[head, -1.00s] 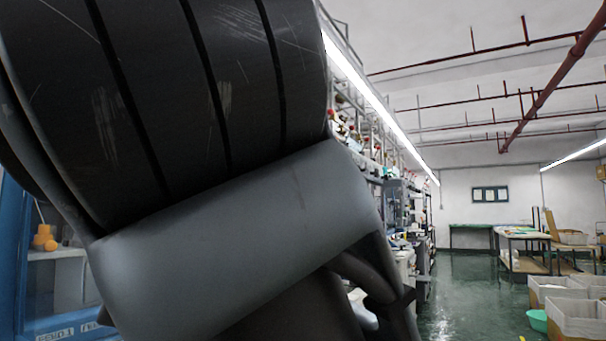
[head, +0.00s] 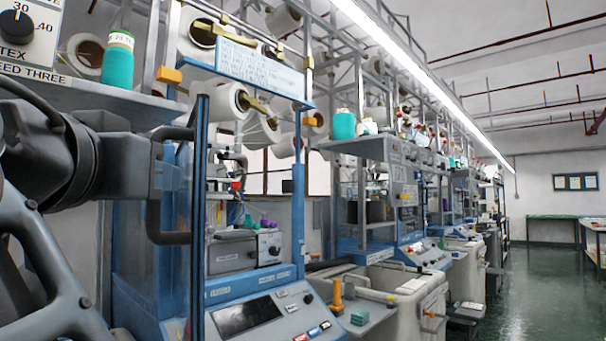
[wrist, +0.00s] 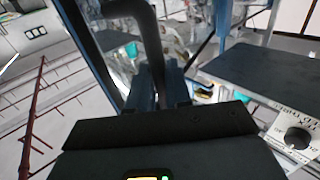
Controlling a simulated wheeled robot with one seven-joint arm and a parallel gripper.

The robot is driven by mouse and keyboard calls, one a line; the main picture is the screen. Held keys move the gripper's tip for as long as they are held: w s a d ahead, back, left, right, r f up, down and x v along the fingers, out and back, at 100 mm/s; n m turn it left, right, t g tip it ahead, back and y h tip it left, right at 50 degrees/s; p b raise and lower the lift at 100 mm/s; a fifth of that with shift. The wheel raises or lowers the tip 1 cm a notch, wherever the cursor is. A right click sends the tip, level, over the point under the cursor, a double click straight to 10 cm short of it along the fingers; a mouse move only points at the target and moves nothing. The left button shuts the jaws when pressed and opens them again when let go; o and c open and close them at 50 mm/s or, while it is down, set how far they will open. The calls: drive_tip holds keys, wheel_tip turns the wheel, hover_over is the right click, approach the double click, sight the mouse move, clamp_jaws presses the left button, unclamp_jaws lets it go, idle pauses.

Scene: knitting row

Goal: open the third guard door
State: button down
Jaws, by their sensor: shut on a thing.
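The guard door (head: 201,230) is a clear panel in a blue frame, seen nearly edge-on in the head view. It stands out from the blue machine, and the machine's inside shows to its right. A black bar handle (head: 168,237) sits on its left side. My gripper (head: 170,150) is at the handle's upper part, shut on it. In the wrist view the fingers (wrist: 160,82) close around the dark handle (wrist: 151,42), beside the blue door frame (wrist: 92,50). The exact contact is partly hidden by the fingers.
A shelf labelled "...EED THREE" (head: 35,72) with a dial hangs at upper left, close above my arm. A control panel (head: 250,315) lies below the opening. More machines and a grey bin (head: 405,300) stand to the right. The green aisle floor (head: 500,290) is clear.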

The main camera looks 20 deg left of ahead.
drive_tip(key=shift+w+a+r, duration=0.1)
drive_tip(key=shift+w+r, duration=0.1)
drive_tip(key=shift+r, duration=0.05)
drive_tip(key=c, duration=1.5)
unclamp_jaws()
drive_tip(key=shift+o, duration=0.7)
drive_tip(key=shift+w+a+f, duration=0.15)
drive_tip(key=shift+w+a, duration=0.05)
drive_tip(key=shift+w, duration=0.05)
drive_tip(key=shift+o, duration=0.9)
drive_tip(key=shift+s+f, duration=0.1)
drive_tip(key=v, duration=0.7)
drive_tip(key=shift+s, duration=0.4)
drive_tip(key=shift+d, duration=0.1)
